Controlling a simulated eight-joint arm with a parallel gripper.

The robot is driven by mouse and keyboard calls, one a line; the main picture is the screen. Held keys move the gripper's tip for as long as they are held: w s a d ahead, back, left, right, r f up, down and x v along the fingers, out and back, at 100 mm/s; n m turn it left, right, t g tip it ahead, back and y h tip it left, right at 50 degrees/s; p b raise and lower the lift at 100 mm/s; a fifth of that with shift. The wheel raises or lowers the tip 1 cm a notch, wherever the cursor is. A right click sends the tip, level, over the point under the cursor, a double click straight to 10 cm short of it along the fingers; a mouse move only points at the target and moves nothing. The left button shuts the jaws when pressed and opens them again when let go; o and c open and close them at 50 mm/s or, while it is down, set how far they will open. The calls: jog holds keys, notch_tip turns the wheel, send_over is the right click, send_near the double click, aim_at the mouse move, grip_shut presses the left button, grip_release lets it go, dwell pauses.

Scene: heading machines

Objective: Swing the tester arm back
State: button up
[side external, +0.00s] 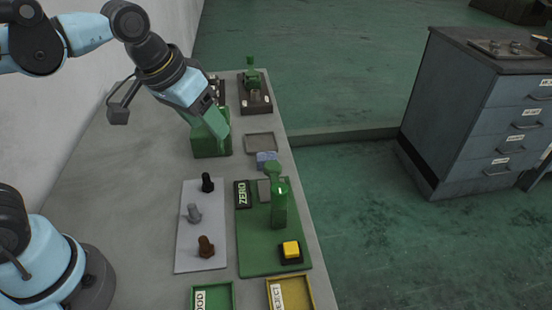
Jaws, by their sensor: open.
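The tester is a green plate (256,256) with a small green upright (279,208), a dark ZERO label (242,194) and a yellow button (291,249). A grey pad (264,190) lies beside the upright. My gripper (215,112) is open, beyond the tester and to its left, close to a green box-shaped machine (209,146). Its fingertips are hard to make out against that machine, and I cannot tell whether they touch it. It is apart from the tester.
A light mat (190,255) with several small parts lies left of the tester. A green GOOD tray (224,292) and a yellow REJECT tray (303,292) sit at the near edge. A grey tray (261,141) and another machine (253,96) stand farther back. A drawer cabinet (470,120) stands right.

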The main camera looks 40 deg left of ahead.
aim_at(279, 188)
jog(key=w+d+r+g, duration=0.1)
jog(key=d+r+g, duration=0.1)
jog(key=d, duration=0.5)
jog(key=w+d+r+g, duration=0.1)
jog(key=d+r+g, duration=0.15)
jog(key=d, duration=0.55)
jog(key=shift+y, duration=0.4)
jog(key=f, duration=1.2)
jog(key=shift+a+f, duration=0.15)
jog(key=shift+a, duration=0.15)
jog(key=shift+c, duration=0.4)
grip_shut()
